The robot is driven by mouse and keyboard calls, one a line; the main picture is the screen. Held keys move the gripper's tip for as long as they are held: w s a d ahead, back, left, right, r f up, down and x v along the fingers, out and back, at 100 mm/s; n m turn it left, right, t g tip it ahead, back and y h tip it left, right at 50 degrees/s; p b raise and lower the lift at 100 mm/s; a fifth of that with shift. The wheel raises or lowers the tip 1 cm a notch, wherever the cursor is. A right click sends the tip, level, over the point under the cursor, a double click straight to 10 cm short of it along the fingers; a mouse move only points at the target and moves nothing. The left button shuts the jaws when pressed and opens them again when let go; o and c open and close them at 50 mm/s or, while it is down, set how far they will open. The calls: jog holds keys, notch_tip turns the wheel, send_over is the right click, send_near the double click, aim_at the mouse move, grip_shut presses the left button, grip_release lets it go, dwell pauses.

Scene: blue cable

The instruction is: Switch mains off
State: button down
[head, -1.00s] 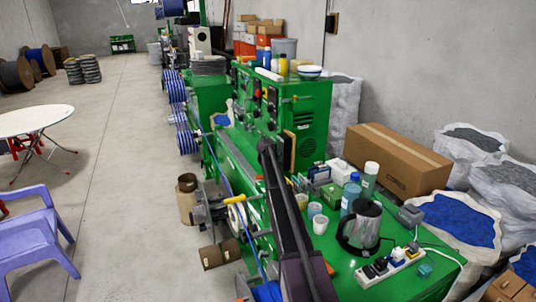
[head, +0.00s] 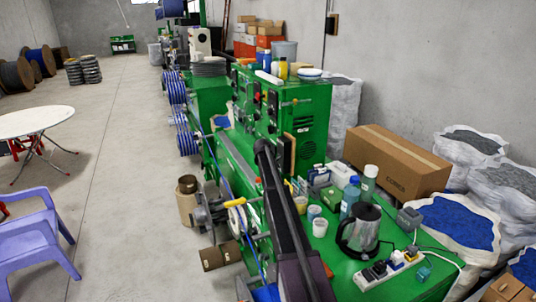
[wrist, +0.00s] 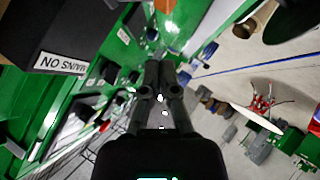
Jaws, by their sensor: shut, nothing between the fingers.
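A white label (wrist: 62,65) reading MAINS ON, upside down in the wrist view, is at the left on green machinery. A large dark block lies just beside it; I cannot tell whether it is the mains switch. The green control cabinet (head: 313,108) with dark switches and a red part on its face stands beyond my arm in the head view. My gripper (wrist: 159,68) is shut and empty, its fingers together in the middle of the wrist view, to the right of the label and apart from it. The gripper's tip is hard to make out in the head view.
The green bench holds a kettle (head: 358,230), a power strip (head: 392,268), bottles and cups at its right. A cardboard box (head: 397,165) and sacks stand behind. A blue cable runs along the machine's left side. The floor at left is open, with a purple chair (head: 35,235).

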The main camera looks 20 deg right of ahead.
jog(key=s+a+r+p, duration=0.4)
jog(key=s+a+r, duration=0.1)
jog(key=s+a, duration=0.2)
jog(key=shift+a+p, duration=0.3)
jog(key=shift+p, duration=0.05)
jog(key=shift+s, duration=0.1)
dwell(0.3)
jog(key=s+a+f+m+g+y+b, duration=0.1)
jog(key=s+a+f+g+b, duration=0.2)
jog(key=s+a+f, duration=0.4)
jog(key=s+a+f+m+g+y+b, duration=0.1)
jog(key=s+a+f+b, duration=0.4)
jog(key=s, duration=2)
jog(key=s+a+f+m+g+y+b, duration=0.1)
jog(key=s+a+f+g+y+b, duration=0.2)
jog(key=s+a+f+g+b, duration=0.2)
jog(key=s+a+f, duration=0.3)
jog(key=s+a, duration=0.4)
jog(key=s, duration=0.4)
jog(key=shift+a+f+g, duration=0.3)
jog(key=shift+f, duration=0.1)
jog(key=shift+s+d, duration=0.1)
jog(key=shift+d, duration=0.05)
